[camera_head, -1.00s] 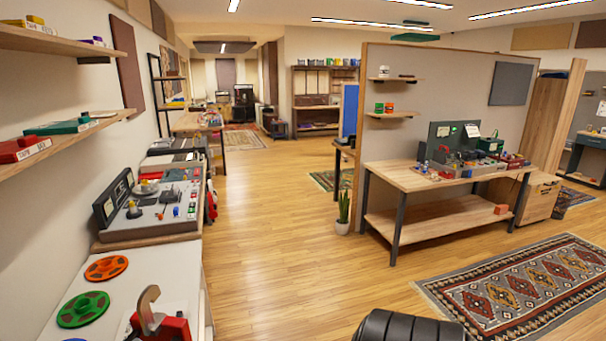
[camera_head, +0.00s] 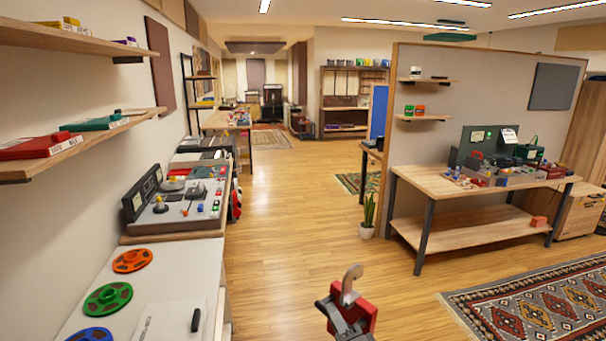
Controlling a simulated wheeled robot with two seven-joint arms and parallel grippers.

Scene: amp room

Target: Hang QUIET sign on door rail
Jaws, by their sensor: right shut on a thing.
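My right gripper (camera_head: 340,316) is at the bottom middle of the head view, over the wood floor. It is shut on a red piece with a curved grey hook on top, which I take to be the QUIET sign (camera_head: 363,314). The hook (camera_head: 351,282) points up. No lettering on it can be read from here, and its lower part is hidden by the gripper or cut off by the frame. I cannot make out a door rail. My left gripper is not in view.
Shelves (camera_head: 85,140) jut out above. A workbench (camera_head: 480,184) stands right, with a potted plant (camera_head: 368,222) beside it. The wood floor between is clear.

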